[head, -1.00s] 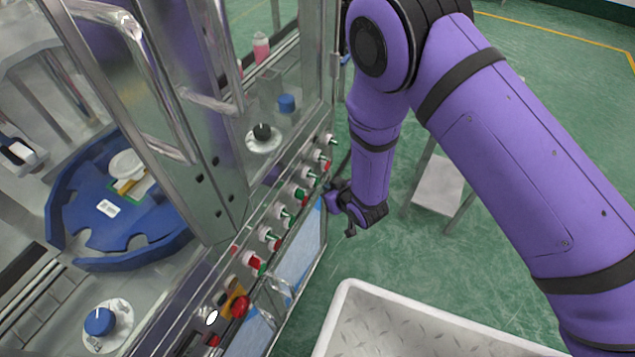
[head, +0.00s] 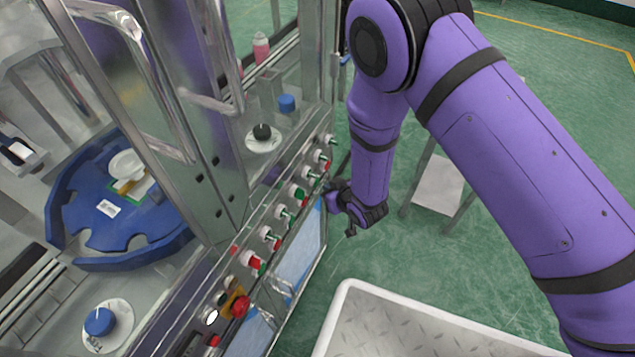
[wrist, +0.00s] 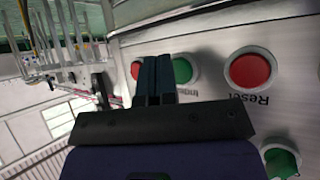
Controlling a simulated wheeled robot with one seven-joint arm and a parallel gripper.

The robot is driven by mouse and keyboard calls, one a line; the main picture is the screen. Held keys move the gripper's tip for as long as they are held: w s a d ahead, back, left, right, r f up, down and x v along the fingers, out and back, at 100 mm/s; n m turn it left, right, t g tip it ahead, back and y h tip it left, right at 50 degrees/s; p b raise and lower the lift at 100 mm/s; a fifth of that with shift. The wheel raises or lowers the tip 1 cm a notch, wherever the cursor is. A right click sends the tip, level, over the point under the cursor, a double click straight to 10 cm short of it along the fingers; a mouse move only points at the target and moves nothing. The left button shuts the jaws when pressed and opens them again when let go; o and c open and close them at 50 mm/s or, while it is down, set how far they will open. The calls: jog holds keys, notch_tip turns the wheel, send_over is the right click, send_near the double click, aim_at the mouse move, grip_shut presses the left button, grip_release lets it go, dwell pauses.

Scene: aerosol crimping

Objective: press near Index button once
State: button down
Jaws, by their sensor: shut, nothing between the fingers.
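In the wrist view, a green round button (wrist: 183,71) sits on the panel beside the upside-down "Index" label (wrist: 189,92), which is partly covered. My gripper (wrist: 157,62) is shut and empty, its two dark fingers side by side just left of this green button. The fingers partly cover a red button (wrist: 136,69) on their other side. I cannot tell whether the fingertips touch the panel.
A red button (wrist: 250,71) labelled "Reset" and another green button (wrist: 281,162) lie to the right in the wrist view. The head view shows a row of red and green buttons, a red emergency knob (head: 240,306), a blue turntable (head: 165,249) and a white-rimmed tray (head: 345,287).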

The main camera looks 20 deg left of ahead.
jog(key=shift+a, duration=0.15)
jog(key=shift+a, duration=0.3)
jog(key=shift+w+a, duration=0.1)
jog(key=shift+a, duration=0.3)
dwell(1.2)
jog(key=shift+d, duration=0.95)
jog(key=d, duration=0.4)
jog(key=shift+s+d, duration=0.3)
jog(key=shift+d, duration=0.1)
dwell(0.7)
